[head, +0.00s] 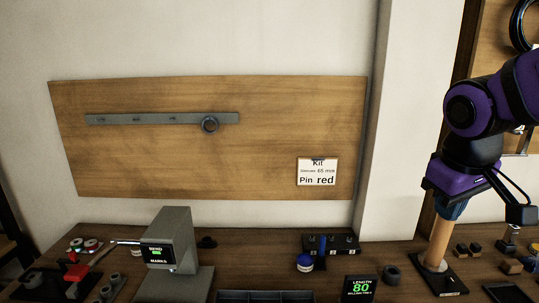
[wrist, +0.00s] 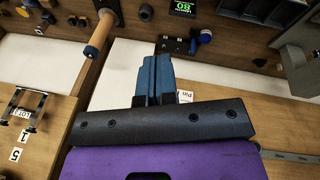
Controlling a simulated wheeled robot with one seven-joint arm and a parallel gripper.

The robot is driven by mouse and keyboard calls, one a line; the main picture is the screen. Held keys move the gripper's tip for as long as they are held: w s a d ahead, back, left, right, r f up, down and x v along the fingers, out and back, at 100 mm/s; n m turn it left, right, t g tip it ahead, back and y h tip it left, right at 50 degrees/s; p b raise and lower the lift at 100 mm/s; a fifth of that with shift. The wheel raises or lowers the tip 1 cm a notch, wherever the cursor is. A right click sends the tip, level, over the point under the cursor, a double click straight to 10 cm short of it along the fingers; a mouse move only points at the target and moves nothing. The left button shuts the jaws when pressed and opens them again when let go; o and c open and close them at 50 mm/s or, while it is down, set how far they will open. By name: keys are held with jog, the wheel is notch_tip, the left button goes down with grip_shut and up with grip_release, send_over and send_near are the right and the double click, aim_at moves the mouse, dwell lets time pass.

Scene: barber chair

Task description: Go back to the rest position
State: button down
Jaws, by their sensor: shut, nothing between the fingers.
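My gripper (wrist: 153,75) shows in the wrist view with its two blue fingers together and nothing between them. In the head view my arm hangs at the right, and my gripper (head: 452,207) is raised above the bench beside a wooden post (head: 438,243). The gripper partly overlaps the post's top there, and I cannot tell if they touch. In the wrist view the post (wrist: 101,33) stands to the left of the fingers, apart from them.
The bench (head: 375,240) holds a grey bending device (head: 172,240), a black block (head: 330,244), a blue round item (head: 304,262), a length display (head: 360,288) and small dark blocks at the right. A wooden board (head: 200,160) with a kit card (head: 317,172) hangs behind. Air before the board is clear.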

jog(key=s+r+m+t+y, duration=0.1)
jog(key=s+r+m+t, duration=0.1)
jog(key=s, duration=0.7)
jog(key=shift+s+d+r+m+t+y, duration=0.3)
jog(key=shift+r+m, duration=0.2)
jog(key=shift+r, duration=0.45)
jog(key=shift+w, duration=0.15)
jog(key=w+a+f+n+g+h, duration=0.1)
jog(key=w+a+f+n+g, duration=0.3)
jog(key=w+f, duration=0.65)
jog(key=w+a+f+n+g+h, duration=0.15)
jog(key=w+f+n, duration=0.35)
jog(key=w+f, duration=0.55)
jog(key=f+n, duration=0.1)
jog(key=f, duration=0.5)
jog(key=w+f+n+g+h, duration=0.1)
jog(key=f, duration=0.6)
jog(key=w+f+n+g, duration=0.1)
jog(key=f, duration=0.6)
jog(key=shift+w+f+n, duration=0.15)
jog(key=shift+n, duration=0.15)
jog(key=shift+s+d+h, duration=0.15)
jog(key=shift+s+d, duration=0.1)
jog(key=shift+d, duration=0.3)
jog(key=shift+s+d+h, duration=0.1)
jog(key=shift+s+d, duration=0.15)
jog(key=shift+d, duration=0.25)
jog(key=shift+s+d, duration=0.4)
jog(key=shift+d, duration=0.4)
